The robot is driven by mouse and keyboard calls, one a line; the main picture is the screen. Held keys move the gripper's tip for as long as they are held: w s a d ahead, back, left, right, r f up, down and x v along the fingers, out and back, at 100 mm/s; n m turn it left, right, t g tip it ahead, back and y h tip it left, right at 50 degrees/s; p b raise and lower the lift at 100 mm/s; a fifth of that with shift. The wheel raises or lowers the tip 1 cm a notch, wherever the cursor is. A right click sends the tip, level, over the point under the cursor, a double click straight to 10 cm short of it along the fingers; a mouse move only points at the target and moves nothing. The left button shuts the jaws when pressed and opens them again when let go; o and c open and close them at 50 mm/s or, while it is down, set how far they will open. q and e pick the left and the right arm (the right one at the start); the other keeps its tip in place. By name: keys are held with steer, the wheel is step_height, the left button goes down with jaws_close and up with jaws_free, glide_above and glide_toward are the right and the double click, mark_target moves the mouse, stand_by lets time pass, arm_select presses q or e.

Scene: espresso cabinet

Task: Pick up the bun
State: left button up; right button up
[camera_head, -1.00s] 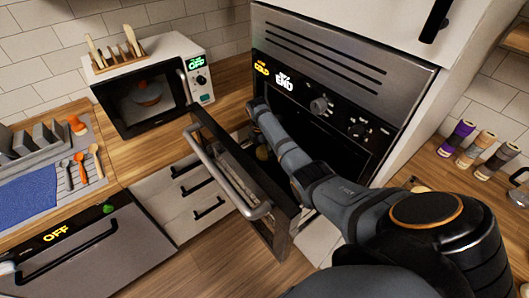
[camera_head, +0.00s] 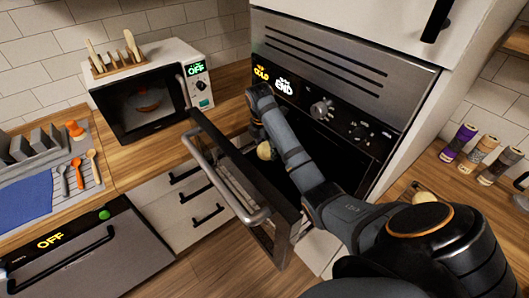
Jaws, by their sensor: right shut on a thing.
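The bun (camera_head: 266,151) is small, round and pale tan. It shows just behind the open oven door, at the left of the oven opening. My right arm reaches across the oven front, and my right gripper (camera_head: 260,138) points down at the bun. It is shut on the bun; the fingers are dark and partly hidden by the arm and the door. My left gripper is not in view.
The oven door (camera_head: 230,180) hangs open with a thick handle, close to my right arm. A microwave (camera_head: 140,100) stands on the counter at the left. Spice jars (camera_head: 480,150) stand on the right counter. A dishwasher (camera_head: 90,255) is at lower left.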

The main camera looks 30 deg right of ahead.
steer(key=s+a+r+p, duration=0.3)
steer(key=s+p, duration=0.5)
steer(key=shift+a+r, duration=0.3)
steer(key=shift+r, duration=0.1)
